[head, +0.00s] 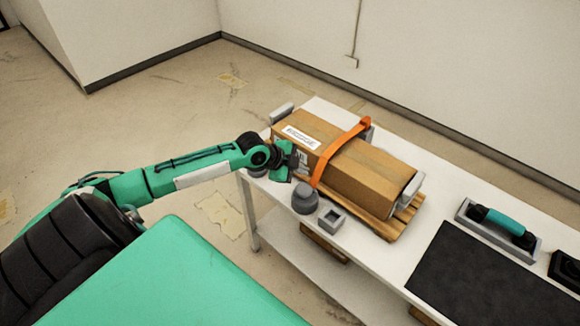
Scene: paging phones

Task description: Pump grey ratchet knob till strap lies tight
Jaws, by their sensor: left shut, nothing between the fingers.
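A grey ratchet knob (305,197) stands on the white table at the near side of a cardboard box (372,171). An orange strap (343,140) runs over the box and rises in an arch at its far top edge. Its near end comes down the box's side behind the knob. My left gripper (284,162) is shut and empty beside the box's near left end, up and left of the knob and apart from it. The fingertips are small and partly dark in this view. My right gripper is not in view.
The box lies on a wooden pallet (398,222) between grey brackets. A small square grey holder (332,219) stands right of the knob. A black mat (475,285) and a tray (470,215) with a teal-handled tool (505,222) lie to the right.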

